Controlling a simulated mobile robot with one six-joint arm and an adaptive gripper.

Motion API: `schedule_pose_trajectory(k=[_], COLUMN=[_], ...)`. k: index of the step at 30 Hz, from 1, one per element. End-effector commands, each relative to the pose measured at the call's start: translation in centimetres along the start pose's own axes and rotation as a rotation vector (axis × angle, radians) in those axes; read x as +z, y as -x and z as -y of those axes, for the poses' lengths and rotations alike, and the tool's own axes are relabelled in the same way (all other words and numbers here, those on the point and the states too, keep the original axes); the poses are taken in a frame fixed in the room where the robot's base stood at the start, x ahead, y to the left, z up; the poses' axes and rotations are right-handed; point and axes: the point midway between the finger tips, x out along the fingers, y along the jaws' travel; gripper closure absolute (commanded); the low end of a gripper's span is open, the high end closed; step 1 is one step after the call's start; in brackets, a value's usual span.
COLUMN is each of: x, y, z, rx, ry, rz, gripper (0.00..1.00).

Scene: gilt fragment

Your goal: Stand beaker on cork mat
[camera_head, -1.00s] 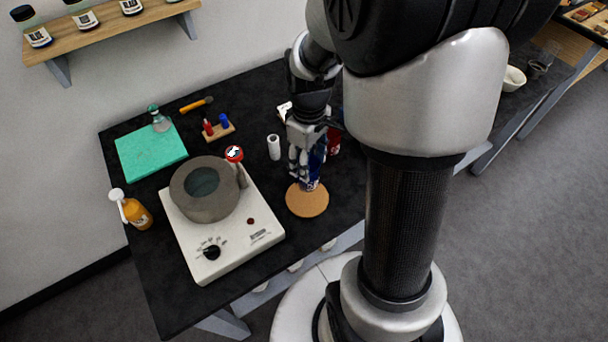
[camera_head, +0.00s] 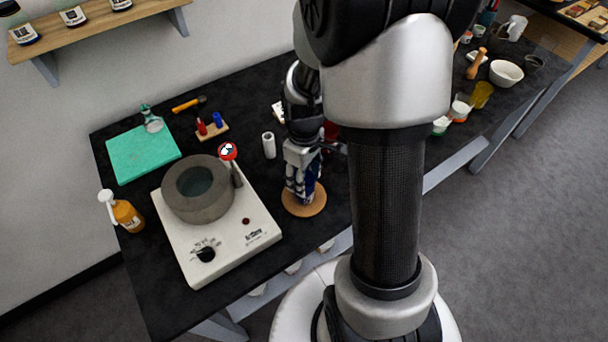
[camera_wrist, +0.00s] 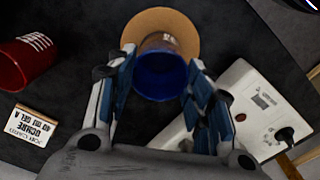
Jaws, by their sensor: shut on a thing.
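The beaker, a blue-lined vessel (camera_wrist: 162,78), is between the fingers of my gripper (camera_wrist: 160,92) in the wrist view, its open mouth toward the camera. My gripper (camera_head: 302,190) is shut on it and points down over the cork mat. The round tan cork mat (camera_head: 318,206) lies near the table's front edge. It also shows in the wrist view (camera_wrist: 150,20), behind the beaker's base. In the head view my fingers mostly hide the beaker. I cannot tell whether its base touches the mat.
A white hotplate (camera_head: 225,252) with a grey ring-shaped bath (camera_head: 185,205) stands left of the mat. A red vessel (camera_wrist: 28,62) and a label card (camera_wrist: 32,125) are near my gripper. A white cylinder (camera_head: 268,146) stands behind. Bowls and cups (camera_head: 506,73) are far right.

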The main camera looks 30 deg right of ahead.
Motion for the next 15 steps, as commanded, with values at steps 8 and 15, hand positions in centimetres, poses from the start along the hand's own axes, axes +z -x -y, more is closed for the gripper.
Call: schedule_pose_trajectory(k=[8, 15], x=[0.02, 0.02], y=[-0.18, -0.17], z=[0.02, 0.01], rx=[-0.001, 0.0], ry=[0.0, 0.0], rz=[0.001, 0.001], gripper=[0.38, 0.33])
